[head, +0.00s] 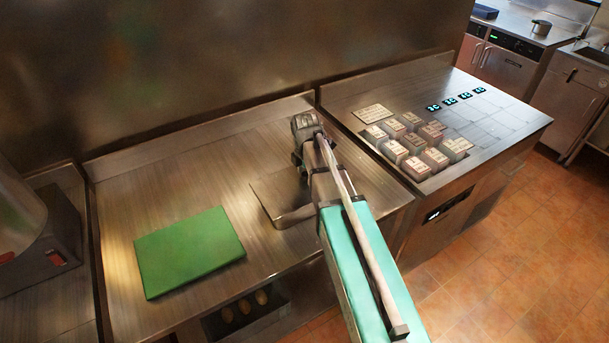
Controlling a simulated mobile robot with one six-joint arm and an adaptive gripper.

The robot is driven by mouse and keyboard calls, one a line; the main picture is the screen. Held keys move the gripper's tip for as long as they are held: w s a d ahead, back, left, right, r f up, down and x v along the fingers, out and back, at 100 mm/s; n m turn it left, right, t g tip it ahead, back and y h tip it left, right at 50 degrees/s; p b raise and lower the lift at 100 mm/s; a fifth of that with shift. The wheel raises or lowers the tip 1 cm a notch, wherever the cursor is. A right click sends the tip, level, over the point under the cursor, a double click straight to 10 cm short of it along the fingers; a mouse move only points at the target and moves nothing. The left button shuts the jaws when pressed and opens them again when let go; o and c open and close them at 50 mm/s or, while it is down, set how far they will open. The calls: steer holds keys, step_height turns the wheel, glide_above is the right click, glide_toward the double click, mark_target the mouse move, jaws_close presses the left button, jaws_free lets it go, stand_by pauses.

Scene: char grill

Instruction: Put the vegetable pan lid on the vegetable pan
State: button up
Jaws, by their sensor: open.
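In the head view my arm reaches in from the bottom over the steel counter, with my gripper (299,162) small and dark near its far end. Its fingers are mostly hidden by the arm, and nothing shows held in it. A flat square steel piece (272,192) lies on the counter just left of and below the gripper, partly covered by the arm. I cannot tell whether it is the vegetable pan, its lid or something else. No other pan or lid can be made out clearly.
A green cutting board (190,250) lies on the counter at left. A steel machine (22,220) stands at far left. Several grey blocks (416,145) with labelled tops sit on the right-hand counter (490,130). Round items lie on a shelf (245,312) below. A steel wall closes the back.

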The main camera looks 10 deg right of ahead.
mark_target(306, 176)
steer(key=shift+r, duration=0.1)
step_height(306, 176, up, 13)
steer(key=p, duration=1.3)
steer(key=shift+s, duration=0.1)
stand_by(0.8)
steer(key=s+m, duration=1.5)
steer(key=m, duration=0.6)
steer(key=shift+s+m, duration=0.3)
steer(key=shift+s, duration=0.1)
step_height(306, 176, down, 14)
steer(key=b, duration=1.4)
steer(key=shift+f, duration=0.2)
steer(key=shift+a, duration=0.1)
